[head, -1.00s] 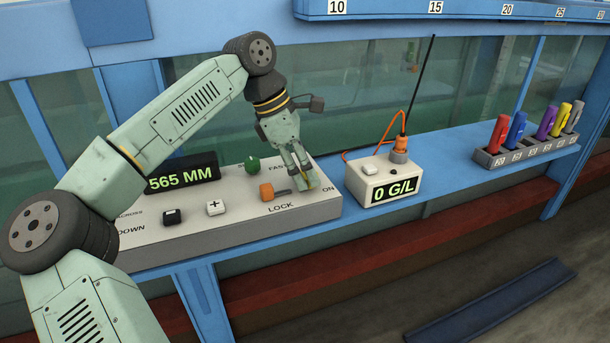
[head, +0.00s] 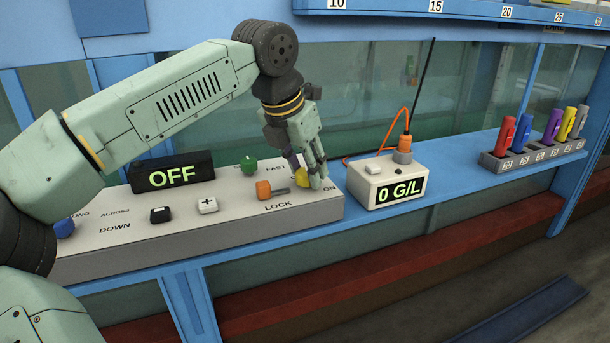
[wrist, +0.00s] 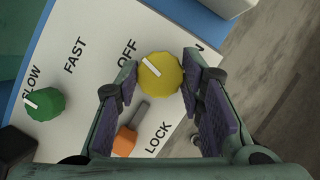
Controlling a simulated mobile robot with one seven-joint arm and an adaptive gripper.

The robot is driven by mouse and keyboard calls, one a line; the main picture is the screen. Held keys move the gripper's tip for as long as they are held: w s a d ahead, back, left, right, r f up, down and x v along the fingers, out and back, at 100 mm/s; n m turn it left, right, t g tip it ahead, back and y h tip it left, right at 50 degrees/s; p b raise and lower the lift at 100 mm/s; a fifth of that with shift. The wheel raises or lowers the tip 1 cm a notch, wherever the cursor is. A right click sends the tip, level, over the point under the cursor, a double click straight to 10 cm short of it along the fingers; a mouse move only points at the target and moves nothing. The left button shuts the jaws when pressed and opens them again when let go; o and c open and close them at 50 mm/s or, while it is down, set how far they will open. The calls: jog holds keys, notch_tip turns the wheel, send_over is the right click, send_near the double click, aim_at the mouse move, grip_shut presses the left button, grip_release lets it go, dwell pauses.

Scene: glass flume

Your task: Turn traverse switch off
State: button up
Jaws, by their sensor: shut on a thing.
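The yellow traverse knob (head: 302,178) is on the right end of the grey control panel (head: 215,243). In the wrist view the knob (wrist: 167,83) sits between my fingers, and its white pointer line aims up-left at the OFF label. My gripper (head: 307,172) is shut on the knob, one finger on each side of it. The panel's display (head: 172,174) reads OFF. In the head view my fingers hide part of the knob.
An orange lock lever (head: 265,190) stands just left of the knob, and a green speed knob (head: 248,165) is behind it. The white meter box (head: 372,190) reads 0 G/L to the right. A rack (head: 533,156) of coloured pens stands farther right.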

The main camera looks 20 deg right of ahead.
jog(key=shift+s+n+t+y+b, duration=0.1)
jog(key=shift+n+t+y+b, duration=0.4)
jog(key=shift+n, duration=0.8)
jog(key=o, duration=1.2)
jog(key=shift+c, duration=0.2)
jog(key=shift+r, duration=0.1)
jog(key=v, duration=1.1)
jog(key=shift+a+r, duration=0.2)
jog(key=shift+r, duration=0.2)
